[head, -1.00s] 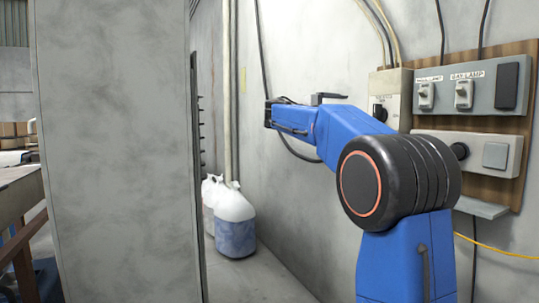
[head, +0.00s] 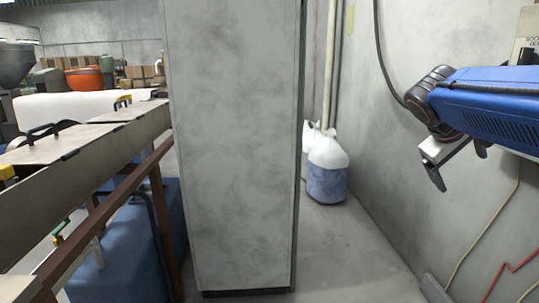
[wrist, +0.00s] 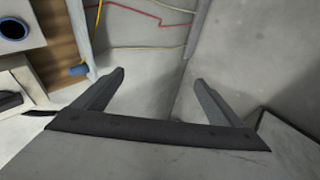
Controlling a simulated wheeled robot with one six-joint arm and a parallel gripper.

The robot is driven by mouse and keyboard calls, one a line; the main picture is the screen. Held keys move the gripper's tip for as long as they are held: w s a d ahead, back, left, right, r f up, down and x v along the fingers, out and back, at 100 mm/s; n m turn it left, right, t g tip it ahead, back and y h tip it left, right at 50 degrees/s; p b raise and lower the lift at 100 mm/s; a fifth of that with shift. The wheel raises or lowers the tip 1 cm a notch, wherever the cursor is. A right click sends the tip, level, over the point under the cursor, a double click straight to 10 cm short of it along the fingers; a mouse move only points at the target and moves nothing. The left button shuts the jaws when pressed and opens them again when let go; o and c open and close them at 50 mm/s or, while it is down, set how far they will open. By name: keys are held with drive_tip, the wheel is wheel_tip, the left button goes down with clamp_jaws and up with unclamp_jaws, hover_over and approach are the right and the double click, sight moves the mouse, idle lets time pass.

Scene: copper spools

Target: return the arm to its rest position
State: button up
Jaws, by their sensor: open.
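My blue arm (head: 490,100) reaches in from the right edge of the head view, close to the right wall. At its end my gripper (head: 462,168) points down and is empty, with dark fingers. In the wrist view my gripper (wrist: 158,85) shows two grey fingers spread well apart with nothing between them. Beyond the fingers lie the grey floor and wall.
A tall grey cabinet (head: 232,140) stands in the middle of the head view. White-and-blue bags (head: 327,172) sit on the floor behind it. A long bench (head: 85,165) runs along the left. In the wrist view a wooden board (wrist: 62,45) with boxes is at upper left.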

drive_tip(key=s+a+f+m+y, duration=0.1)
drive_tip(key=s+a+f+y, duration=0.3)
drive_tip(key=s+a+f, duration=0.4)
drive_tip(key=s+a+f+m+y, duration=0.1)
drive_tip(key=s+a+f+y, duration=0.3)
drive_tip(key=s+a+f, duration=0.5)
drive_tip(key=s+f, duration=0.3)
drive_tip(key=f, duration=0.3)
drive_tip(key=shift+a+f+t, duration=0.2)
drive_tip(key=shift+a+t, duration=0.1)
